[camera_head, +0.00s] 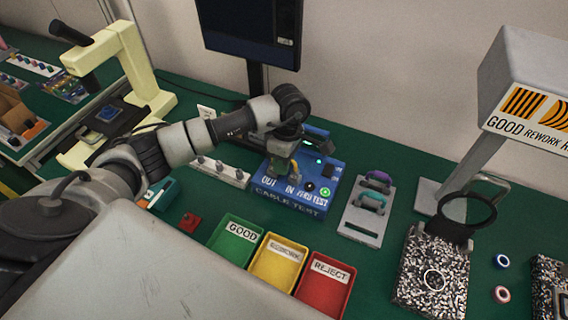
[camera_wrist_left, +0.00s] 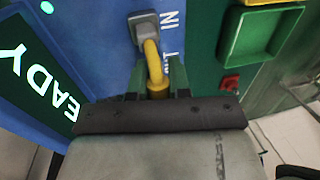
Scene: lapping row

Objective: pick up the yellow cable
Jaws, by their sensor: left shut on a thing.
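The yellow cable (camera_wrist_left: 153,62) shows in the left wrist view as a short bent length between the green fingers of my left gripper (camera_wrist_left: 157,82). Its far end meets a grey connector (camera_wrist_left: 143,24) at the blue cable tester, beside the printed "IN". My left gripper is shut on the cable. In the head view my left gripper (camera_head: 281,160) is over the front of the tester (camera_head: 309,207), and only a little yellow (camera_head: 293,168) shows beside it. The rest of the cable is hidden. My right gripper is in neither view.
Green GOOD (camera_head: 220,244), yellow REWORK (camera_head: 264,271) and red REJECT (camera_head: 312,300) trays stand in front of the tester. A grey rack (camera_head: 354,228) with purple and teal cables is to its right. A monitor (camera_head: 245,35) rises behind. A magnifier (camera_head: 467,212) stands further right.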

